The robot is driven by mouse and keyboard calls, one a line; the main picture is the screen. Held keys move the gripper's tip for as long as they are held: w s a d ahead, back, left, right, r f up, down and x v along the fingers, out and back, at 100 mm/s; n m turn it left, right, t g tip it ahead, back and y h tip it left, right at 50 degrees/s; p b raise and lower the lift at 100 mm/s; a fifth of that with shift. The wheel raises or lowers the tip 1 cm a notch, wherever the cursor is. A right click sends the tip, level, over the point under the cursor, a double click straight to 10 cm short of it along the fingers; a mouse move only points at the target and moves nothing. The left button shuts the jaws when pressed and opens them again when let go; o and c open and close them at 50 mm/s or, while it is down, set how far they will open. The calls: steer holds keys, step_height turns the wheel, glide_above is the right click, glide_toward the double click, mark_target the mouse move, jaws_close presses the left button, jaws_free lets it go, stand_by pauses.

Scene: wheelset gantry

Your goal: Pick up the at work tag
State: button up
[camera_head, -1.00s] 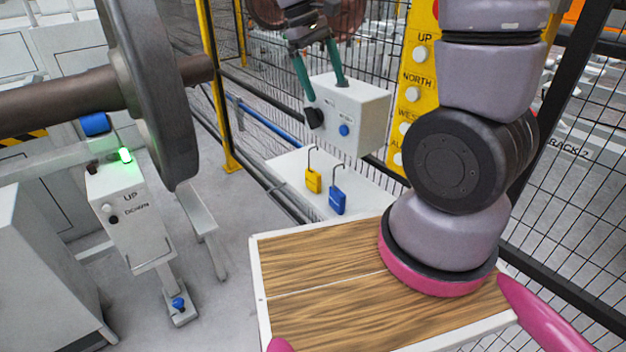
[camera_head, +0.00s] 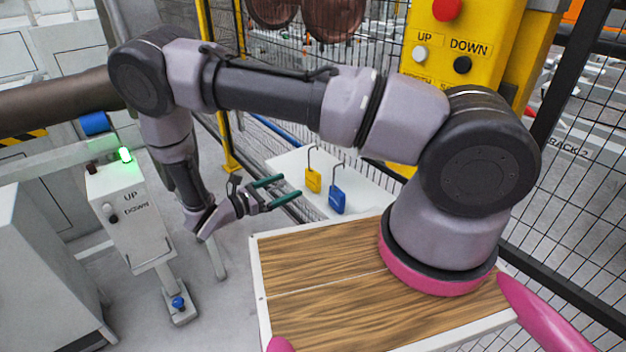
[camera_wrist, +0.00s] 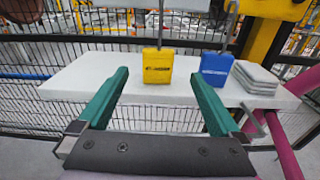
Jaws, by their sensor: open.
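Two padlock-shaped tags with thin tall hooks stand by the white shelf: a yellow tag (camera_head: 313,181) and a blue tag (camera_head: 337,200). In the wrist view the yellow tag (camera_wrist: 158,67) shows dark lettering too small to read, and the blue tag (camera_wrist: 215,69) is to its right. I cannot tell which one is the at work tag. My gripper (camera_head: 291,187) is open and empty, with green fingers pointing at the tags from the left. In the wrist view the yellow tag appears between the fingertips (camera_wrist: 158,75), beyond them and apart from them.
The white shelf (camera_wrist: 70,85) stands against a mesh fence. A stack of grey plates (camera_wrist: 257,78) lies right of the blue tag. My wooden deck is in front. A white UP/DOWN box (camera_head: 128,215) with a green light stands at left; a yellow control post (camera_head: 480,30) is behind.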

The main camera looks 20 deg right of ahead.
mark_target(311, 177)
steer(key=shift+n+t, duration=0.4)
steer(key=shift+t, duration=0.1)
steer(key=x, duration=0.3)
steer(key=f+x, duration=0.1)
steer(key=x, duration=0.6)
steer(key=shift+d+f, duration=0.15)
steer(key=shift+d, duration=0.15)
steer(key=c, duration=1.3)
steer(key=shift+c, duration=0.2)
